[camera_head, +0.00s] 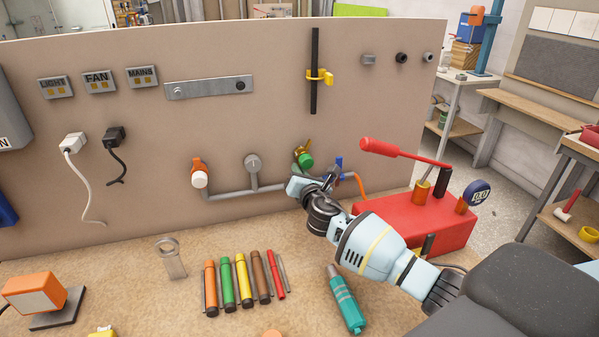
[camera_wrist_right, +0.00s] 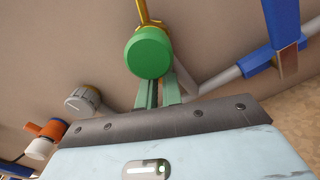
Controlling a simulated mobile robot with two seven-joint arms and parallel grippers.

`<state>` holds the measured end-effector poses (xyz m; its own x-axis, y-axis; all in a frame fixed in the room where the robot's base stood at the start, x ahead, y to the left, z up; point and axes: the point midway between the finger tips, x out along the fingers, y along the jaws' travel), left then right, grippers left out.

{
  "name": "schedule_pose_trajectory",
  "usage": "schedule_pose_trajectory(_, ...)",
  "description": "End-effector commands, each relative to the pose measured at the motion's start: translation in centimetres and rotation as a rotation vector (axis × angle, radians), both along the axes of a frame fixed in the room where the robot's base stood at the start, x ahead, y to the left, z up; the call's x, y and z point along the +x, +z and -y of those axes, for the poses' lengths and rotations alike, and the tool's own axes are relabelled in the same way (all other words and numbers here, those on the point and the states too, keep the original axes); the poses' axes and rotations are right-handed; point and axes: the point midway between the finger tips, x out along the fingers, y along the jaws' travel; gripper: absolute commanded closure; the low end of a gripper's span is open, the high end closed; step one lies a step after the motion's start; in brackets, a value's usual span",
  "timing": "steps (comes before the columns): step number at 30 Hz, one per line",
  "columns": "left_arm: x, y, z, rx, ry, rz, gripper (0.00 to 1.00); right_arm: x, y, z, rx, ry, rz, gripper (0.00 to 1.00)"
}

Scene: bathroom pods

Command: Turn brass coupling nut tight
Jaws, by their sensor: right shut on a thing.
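A brass fitting (camera_head: 301,150) with a round green cap (camera_head: 306,161) stands out from the upright panel. In the right wrist view the green cap (camera_wrist_right: 148,52) is just beyond my fingers, with a brass part (camera_wrist_right: 148,14) above it. My right gripper (camera_head: 332,172) is low in front of the panel, right of the green cap. In the right wrist view my right gripper (camera_wrist_right: 160,88) has its fingers close together, their tips running behind the green cap. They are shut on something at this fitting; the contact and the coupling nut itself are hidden. My left gripper is out of view.
A grey pipe (camera_head: 228,193) with a round grey knob (camera_head: 253,162) and an orange-white valve (camera_head: 199,174) runs left of the fitting. A blue handle (camera_head: 339,163) and a red pump box (camera_head: 400,222) are close on the right. Several coloured markers (camera_head: 243,280) lie on the bench.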

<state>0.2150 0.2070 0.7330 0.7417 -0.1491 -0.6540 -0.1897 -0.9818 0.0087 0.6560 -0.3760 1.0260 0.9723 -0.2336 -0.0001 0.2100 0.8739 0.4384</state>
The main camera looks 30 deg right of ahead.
Motion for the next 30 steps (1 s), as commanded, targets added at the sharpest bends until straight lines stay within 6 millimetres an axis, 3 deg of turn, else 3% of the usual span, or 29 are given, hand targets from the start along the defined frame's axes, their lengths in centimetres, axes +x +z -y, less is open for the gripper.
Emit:
schedule_pose_trajectory(14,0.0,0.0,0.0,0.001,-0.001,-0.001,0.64,0.1,0.3,-0.5,0.151,0.0,0.037,1.0)
schedule_pose_trajectory(30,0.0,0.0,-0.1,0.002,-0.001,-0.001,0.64,0.4,1.7,-1.7,0.636,0.0,0.153,1.0)
